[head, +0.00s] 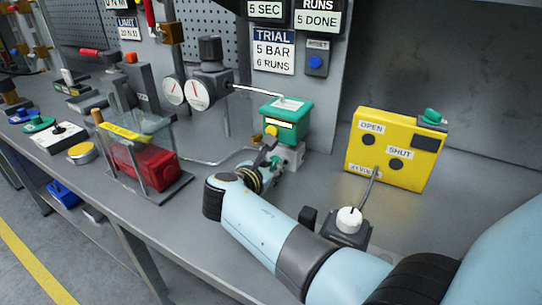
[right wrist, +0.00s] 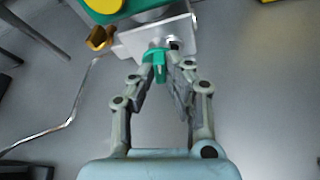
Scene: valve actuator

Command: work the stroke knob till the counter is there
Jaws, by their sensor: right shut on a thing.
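My right gripper (head: 268,160) reaches the small grey block under the green actuator box (head: 287,122). In the right wrist view, its fingertips (right wrist: 161,74) are closed around a small green knob (right wrist: 158,60) on the front of the pale block (right wrist: 145,40). The knob is mostly hidden by the fingers in the head view. The counter sign (head: 317,21) on the back panel reads "RUNS 5 DONE". The trial sign (head: 273,52) reads "5 BAR 6 RUNS". My left gripper is not in view.
A yellow OPEN/SHUT box (head: 392,150) stands to the right, with a white-topped switch (head: 349,220) before it. Two gauges (head: 198,92) are behind. A pipe (head: 215,162) runs along the bench.

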